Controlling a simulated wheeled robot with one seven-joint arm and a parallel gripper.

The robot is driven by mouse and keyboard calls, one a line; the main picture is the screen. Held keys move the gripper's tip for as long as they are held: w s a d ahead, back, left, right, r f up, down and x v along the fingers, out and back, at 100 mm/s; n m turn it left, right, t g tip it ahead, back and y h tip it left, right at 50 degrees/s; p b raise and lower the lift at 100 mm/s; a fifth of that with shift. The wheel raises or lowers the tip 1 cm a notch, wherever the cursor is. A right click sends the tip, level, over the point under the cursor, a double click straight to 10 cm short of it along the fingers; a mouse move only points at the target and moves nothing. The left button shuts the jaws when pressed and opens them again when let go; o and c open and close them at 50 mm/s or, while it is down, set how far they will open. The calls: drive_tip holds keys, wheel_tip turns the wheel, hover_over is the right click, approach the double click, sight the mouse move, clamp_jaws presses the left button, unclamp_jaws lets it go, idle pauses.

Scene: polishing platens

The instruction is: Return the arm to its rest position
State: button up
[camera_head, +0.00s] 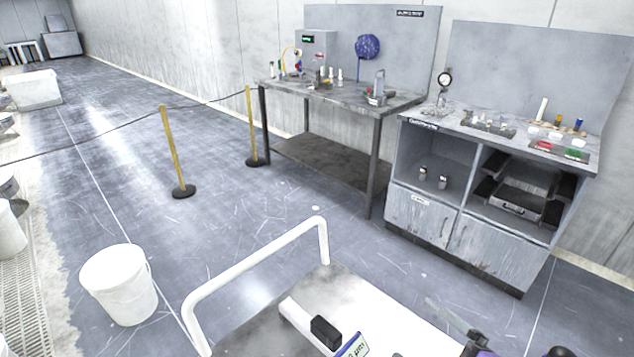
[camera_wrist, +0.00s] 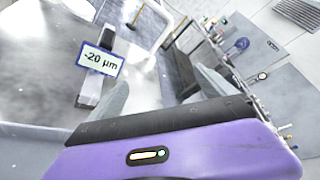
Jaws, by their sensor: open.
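My gripper (camera_wrist: 163,88) shows in the wrist view with a purple body and two grey fingers spread apart. Nothing shows between the fingers. In the head view only part of it is visible at the bottom right edge, above or beside the cart top (camera_head: 262,318); the exact height cannot be told. A small sign reading "-20 µm" (camera_wrist: 100,61) stands on the cart near the left finger in the wrist view, apart from it as far as can be seen.
A white bar with a black block (camera_head: 325,333) lies on the cart, inside its white handrail (camera_head: 255,262). A workbench (camera_head: 340,95) and a grey cabinet (camera_head: 420,215) stand behind. A white bucket (camera_head: 120,285) and yellow rope posts (camera_head: 176,150) stand on the floor at left.

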drive_tip(key=s+d+n+t+h, duration=0.3)
drive_tip(key=s+d+n+h, duration=0.3)
drive_tip(key=s+n, duration=0.45)
drive_tip(key=s+a+n+g, duration=0.1)
drive_tip(key=s+a+n, duration=0.3)
drive_tip(key=s+n, duration=0.6)
drive_tip(key=s, duration=1)
drive_tip(key=shift+s+f+g, duration=0.3)
drive_tip(key=shift+g, duration=0.1)
